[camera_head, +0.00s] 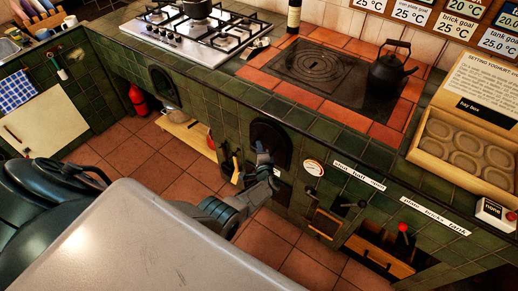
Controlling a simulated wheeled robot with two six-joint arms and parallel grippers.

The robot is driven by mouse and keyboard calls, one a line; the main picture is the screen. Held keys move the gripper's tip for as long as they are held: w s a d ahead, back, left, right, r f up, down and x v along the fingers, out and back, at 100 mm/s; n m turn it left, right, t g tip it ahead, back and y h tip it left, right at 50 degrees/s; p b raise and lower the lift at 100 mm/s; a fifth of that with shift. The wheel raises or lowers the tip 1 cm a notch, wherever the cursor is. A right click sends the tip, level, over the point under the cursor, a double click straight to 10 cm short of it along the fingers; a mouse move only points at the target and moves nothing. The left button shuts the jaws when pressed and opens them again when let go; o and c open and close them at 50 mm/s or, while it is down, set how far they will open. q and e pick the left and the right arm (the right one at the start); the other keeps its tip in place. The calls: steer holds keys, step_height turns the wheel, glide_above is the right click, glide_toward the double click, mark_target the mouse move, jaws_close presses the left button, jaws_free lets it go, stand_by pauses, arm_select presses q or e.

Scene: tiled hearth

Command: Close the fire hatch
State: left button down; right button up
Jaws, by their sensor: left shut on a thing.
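The fire hatch (270,134) is a dark arched opening in the green tiled front of the hearth, below the hotplate. My left gripper (263,158) is right at the lower part of this arch. It is shut on a part of the hatch, and the fingers and arm hide what they hold. I cannot tell the exact angle of the hatch door. My right gripper is not in view.
A second dark arch (162,80) is further left in the tiled front. A black kettle (390,72) stands on the hearth top. A round gauge (314,167) and levers are right of the hatch.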

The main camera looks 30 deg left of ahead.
arm_select(q)
steer(key=shift+a+r, duration=0.15)
steer(key=shift+a, duration=0.1)
steer(key=c, duration=1.5)
jaws_free()
steer(key=shift+c, duration=0.2)
steer(key=shift+o, duration=0.7)
steer(key=shift+w+a+f, duration=0.1)
steer(key=shift+w+f, duration=0.05)
steer(key=shift+f, duration=0.1)
steer(key=shift+s+d+r, duration=0.15)
steer(key=shift+s+d, duration=0.25)
steer(key=p+v, duration=0.2)
steer(key=v, duration=0.7)
steer(key=shift+s+d+p, duration=0.2)
steer(key=shift+s+p, duration=0.1)
steer(key=shift+p, duration=0.05)
